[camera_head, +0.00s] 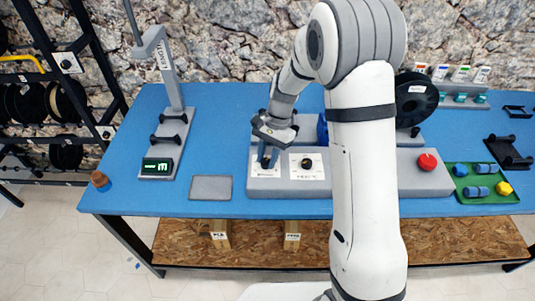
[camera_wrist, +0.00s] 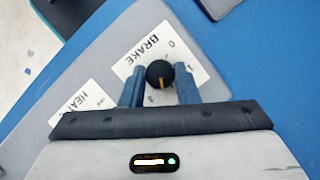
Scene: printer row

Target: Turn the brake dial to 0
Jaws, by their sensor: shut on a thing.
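The brake dial (camera_wrist: 160,74) is a round black knob with an orange pointer line, on a white plate marked BRAKE (camera_wrist: 140,52). In the wrist view the pointer runs down toward my gripper's palm, away from the 0 at the plate's top, and lies between the visible 1 and 3. Any mark between those is hidden. My gripper (camera_wrist: 161,77) has its two blue fingers on either side of the knob, shut on it. In the head view my gripper (camera_head: 267,158) reaches down to the left plate of the grey console (camera_head: 375,186) and mostly hides the dial.
A second dial (camera_head: 307,162) on the HEAT plate sits just right of my gripper. A red button (camera_head: 427,162) is at the console's right end. A green tray (camera_head: 483,196) with blue and yellow parts lies farther right. A grey flat pad (camera_head: 211,188) lies left.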

